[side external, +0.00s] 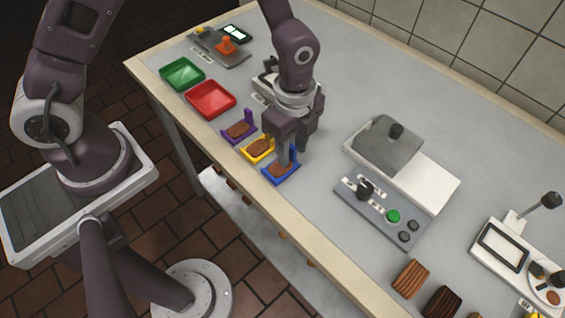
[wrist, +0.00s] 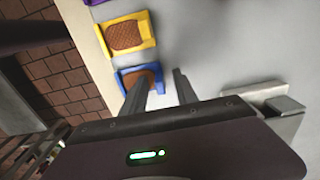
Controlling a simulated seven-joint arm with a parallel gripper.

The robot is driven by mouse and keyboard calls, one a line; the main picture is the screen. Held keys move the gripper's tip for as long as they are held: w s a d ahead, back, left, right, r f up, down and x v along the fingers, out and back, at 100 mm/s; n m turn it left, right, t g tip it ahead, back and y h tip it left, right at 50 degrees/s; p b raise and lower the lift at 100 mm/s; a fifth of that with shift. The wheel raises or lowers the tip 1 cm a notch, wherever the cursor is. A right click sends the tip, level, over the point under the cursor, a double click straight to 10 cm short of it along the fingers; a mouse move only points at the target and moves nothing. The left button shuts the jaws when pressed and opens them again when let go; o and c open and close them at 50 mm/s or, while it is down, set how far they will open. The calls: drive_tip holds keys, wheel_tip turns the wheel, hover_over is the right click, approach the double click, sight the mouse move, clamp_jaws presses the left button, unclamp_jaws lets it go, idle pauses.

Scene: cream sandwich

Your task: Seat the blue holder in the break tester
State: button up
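The blue holder (side external: 284,181) stands on the table near its front edge, with a brown biscuit in it and an upright end plate at its right. My gripper (side external: 294,152) points down at that end and partly hides it. In the wrist view my gripper (wrist: 162,75) has its two fingers apart with nothing clearly held; the blue holder (wrist: 124,73) lies just beyond, its right end near the gap. Contact cannot be told. A white device with a lever and round plate (side external: 520,262) stands at the far right; whether it is the break tester is unclear.
Yellow (side external: 259,151) and purple (side external: 238,131) holders with biscuits stand beside the blue one. Red (side external: 211,99) and green (side external: 182,74) trays lie further left. A grey-lidded device (side external: 410,175) and control panel (side external: 383,208) stand right. Brown striped blocks (side external: 411,279) lie at the front right.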

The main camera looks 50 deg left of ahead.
clamp_jaws()
drive_tip(key=shift+w+r, duration=0.1)
drive_tip(key=shift+r, duration=0.3)
wheel_tip(320, 180, up, 9)
drive_tip(key=shift+w+a+f, duration=0.1)
drive_tip(key=w+a+r+n, duration=0.2)
drive_tip(key=w+a+n, duration=0.4)
drive_tip(key=a+n, duration=0.35)
drive_tip(key=w+a+r+n, duration=0.2)
drive_tip(key=w+a+n, duration=0.55)
drive_tip(key=a, duration=0.35)
drive_tip(key=shift+n, duration=0.5)
drive_tip(key=f, duration=1)
drive_tip(key=shift+s+a+f, duration=0.15)
drive_tip(key=shift+s+a, duration=0.1)
